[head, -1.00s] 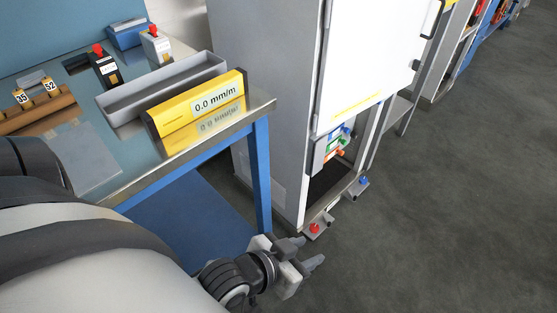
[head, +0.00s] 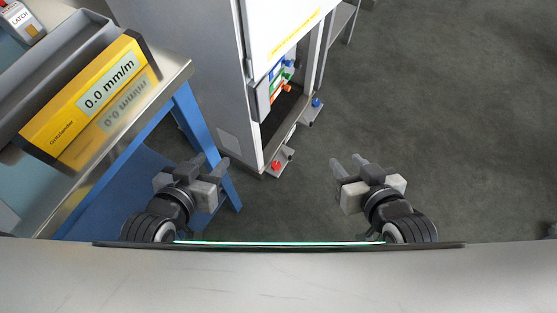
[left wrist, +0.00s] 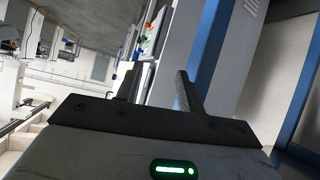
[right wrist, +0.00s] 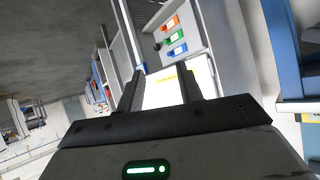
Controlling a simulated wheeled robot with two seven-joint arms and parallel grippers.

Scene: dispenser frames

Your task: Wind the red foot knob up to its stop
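The red foot knob (head: 276,165) sits on a small bracket at the near bottom corner of the white cabinet (head: 190,60), close to the floor. A blue foot knob (head: 316,102) sits on a similar bracket further back. My left gripper (head: 209,164) is open and empty, left of the red knob and apart from it, by the blue table leg. My right gripper (head: 348,164) is open and empty over the floor, right of the red knob and apart from it. Neither wrist view clearly shows the red knob.
A blue-framed table (head: 178,90) stands at the left with a yellow level (head: 85,100) reading 0.0 mm/m and a grey tray (head: 60,62). Coloured valves or switches (head: 280,78) sit in the cabinet's lower opening. The floor (head: 440,110) at the right is clear.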

